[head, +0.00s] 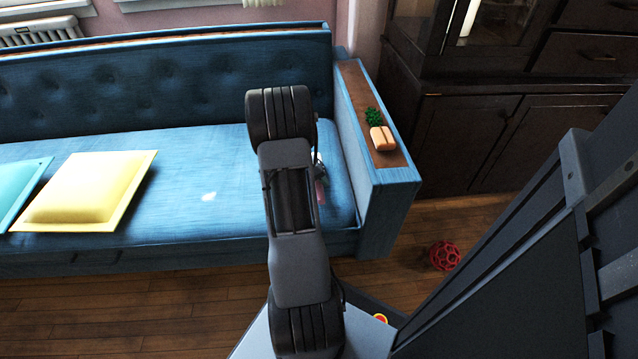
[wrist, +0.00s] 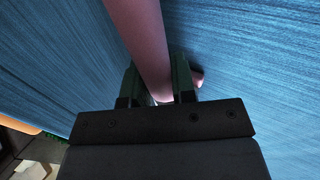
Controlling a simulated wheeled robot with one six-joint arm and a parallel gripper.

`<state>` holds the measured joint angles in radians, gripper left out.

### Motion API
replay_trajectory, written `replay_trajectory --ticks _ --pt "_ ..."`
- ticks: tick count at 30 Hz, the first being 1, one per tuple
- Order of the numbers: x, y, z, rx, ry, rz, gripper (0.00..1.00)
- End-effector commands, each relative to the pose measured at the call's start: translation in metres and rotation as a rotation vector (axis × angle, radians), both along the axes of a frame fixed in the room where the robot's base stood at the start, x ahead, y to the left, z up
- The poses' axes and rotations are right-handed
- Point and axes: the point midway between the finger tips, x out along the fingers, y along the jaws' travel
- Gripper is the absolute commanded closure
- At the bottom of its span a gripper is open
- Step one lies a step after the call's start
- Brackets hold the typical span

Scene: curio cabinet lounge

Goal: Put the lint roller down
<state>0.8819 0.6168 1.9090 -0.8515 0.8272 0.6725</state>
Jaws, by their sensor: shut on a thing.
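In the wrist view, my gripper (wrist: 157,88) is shut on the lint roller (wrist: 142,35), whose dull pink, rod-like part runs up between the two dark fingers. A small pinkish end (wrist: 197,78) shows just right of the right finger; I cannot tell which part it is. Blue sofa fabric fills the view behind. In the head view, my arm hides most of the gripper, and a pinkish piece of the lint roller (head: 320,191) shows beside it over the right end of the blue sofa seat (head: 225,165). Whether it touches the seat is unclear.
A yellow cushion (head: 90,187) and a teal cushion (head: 18,188) lie on the left of the seat. The wood-topped armrest (head: 358,88) holds a green item (head: 373,117) and a tan block (head: 383,138). A red lattice ball (head: 445,256) lies on the floor. The middle seat is clear.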

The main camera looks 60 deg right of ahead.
Motion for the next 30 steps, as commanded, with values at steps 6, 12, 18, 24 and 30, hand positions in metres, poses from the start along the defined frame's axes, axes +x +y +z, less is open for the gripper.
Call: replay_trajectory --ticks 6,12,18,24,30 --pt "0.000 0.000 -0.001 0.000 0.000 0.000 0.57" --pt "0.000 0.000 -0.001 0.001 0.001 -0.001 0.50" --pt "0.000 0.000 0.005 0.000 0.000 0.000 0.50" --pt "0.014 0.010 0.032 -0.002 -0.001 0.002 0.50" --pt "0.031 0.024 0.065 -0.001 -0.002 0.002 0.50"
